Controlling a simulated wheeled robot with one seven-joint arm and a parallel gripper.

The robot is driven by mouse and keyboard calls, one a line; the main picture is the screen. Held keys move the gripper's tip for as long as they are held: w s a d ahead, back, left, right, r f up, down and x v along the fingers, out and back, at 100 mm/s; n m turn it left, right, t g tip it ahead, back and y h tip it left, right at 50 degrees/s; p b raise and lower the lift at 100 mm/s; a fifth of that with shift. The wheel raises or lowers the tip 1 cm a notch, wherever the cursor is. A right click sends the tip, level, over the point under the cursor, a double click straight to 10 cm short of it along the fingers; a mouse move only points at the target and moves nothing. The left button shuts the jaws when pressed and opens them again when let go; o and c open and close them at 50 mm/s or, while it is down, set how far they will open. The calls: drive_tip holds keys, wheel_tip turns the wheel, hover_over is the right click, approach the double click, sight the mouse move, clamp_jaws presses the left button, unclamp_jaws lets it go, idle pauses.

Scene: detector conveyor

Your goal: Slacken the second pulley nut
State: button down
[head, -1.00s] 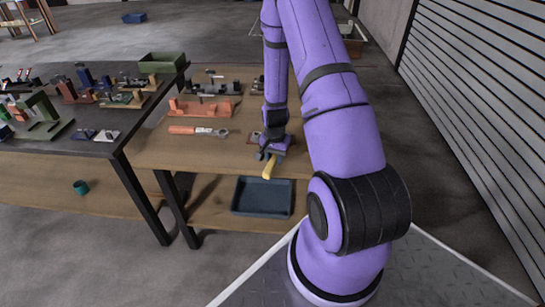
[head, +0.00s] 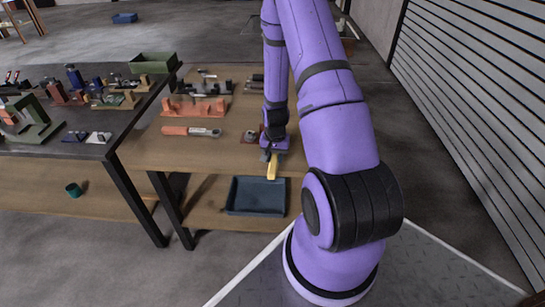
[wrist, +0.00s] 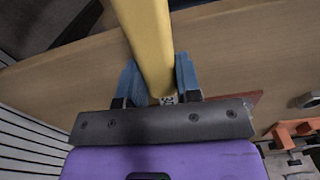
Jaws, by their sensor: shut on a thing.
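My gripper (head: 270,153) is over the front edge of the brown workbench (head: 222,160). It is shut on a yellow-handled tool (head: 272,170). In the wrist view the yellow handle (wrist: 148,40) runs between my two blue fingers (wrist: 160,85). A small pale piece shows at the handle's near end; the tool's working end cannot be made out. A small reddish plate with a metal part (head: 250,136) lies on the bench just left of my gripper. I cannot tell which part is the second pulley nut.
An orange-handled wrench (head: 190,131) lies left on the bench, with an orange fixture (head: 195,107) behind it. A dark blue tray (head: 256,195) stands on the lower shelf. A dark table (head: 60,150) with several fixtures and a green bin (head: 153,64) adjoin at left.

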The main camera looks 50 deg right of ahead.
drive_tip(key=shift+s+d+n, duration=0.5)
drive_tip(key=shift+s, duration=0.1)
drive_tip(key=shift+s+d+n, duration=0.85)
drive_tip(key=shift+n, duration=0.05)
drive_tip(key=shift+s+d+n, duration=0.6)
drive_tip(key=shift+d+n, duration=0.3)
drive_tip(key=shift+d, duration=0.05)
idle(0.3)
drive_tip(key=shift+s+d+n, duration=0.25)
drive_tip(key=shift+d+n, duration=0.2)
drive_tip(key=shift+d, duration=0.1)
drive_tip(key=shift+s+d+n, duration=0.25)
drive_tip(key=shift+d+n, duration=0.2)
drive_tip(key=shift+d, duration=0.05)
drive_tip(key=shift+w+a, duration=0.1)
drive_tip(key=shift+a, duration=0.15)
